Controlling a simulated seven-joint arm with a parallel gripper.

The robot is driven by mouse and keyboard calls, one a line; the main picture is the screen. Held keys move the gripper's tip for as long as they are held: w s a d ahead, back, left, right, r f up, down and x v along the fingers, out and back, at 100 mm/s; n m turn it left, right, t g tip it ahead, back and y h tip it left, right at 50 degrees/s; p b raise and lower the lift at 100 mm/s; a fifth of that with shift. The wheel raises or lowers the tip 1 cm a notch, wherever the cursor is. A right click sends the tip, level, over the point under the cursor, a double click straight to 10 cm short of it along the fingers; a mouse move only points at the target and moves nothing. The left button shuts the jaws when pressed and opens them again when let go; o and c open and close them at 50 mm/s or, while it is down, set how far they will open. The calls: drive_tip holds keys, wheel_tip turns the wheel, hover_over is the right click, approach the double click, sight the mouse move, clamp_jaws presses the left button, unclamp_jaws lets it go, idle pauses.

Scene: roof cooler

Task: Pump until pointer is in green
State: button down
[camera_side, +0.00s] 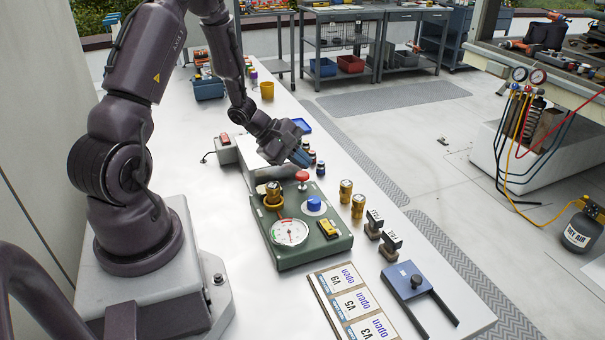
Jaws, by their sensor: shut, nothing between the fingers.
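A green unit (304,251) stands on the white bench in front of my arm. On its top are a round dial (289,232) with a white face, a red mushroom-shaped knob (302,176), a blue knob (313,203), a brass fitting (273,192) and a small yellow block (328,229). The dial has a green and a red part, but the pointer is too small to read. My gripper (306,164) is shut and empty, just above and behind the red knob. I cannot tell whether it touches the knob.
Two brass cylinders (346,190) stand right of the unit, with small dark-based tags (374,225) beyond. A blue plate with a black knob (405,280) and a card panel (354,306) lie nearer.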

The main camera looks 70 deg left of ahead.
sight(307, 176)
drive_tip(key=shift+f, duration=0.1)
idle(0.6)
drive_tip(key=shift+f, duration=0.3)
drive_tip(key=shift+f, duration=1.25)
idle(1.0)
drive_tip(key=shift+r, duration=1.65)
drive_tip(key=shift+r, duration=0.1)
drive_tip(key=shift+r, duration=2.45)
drive_tip(key=shift+s+d, duration=0.1)
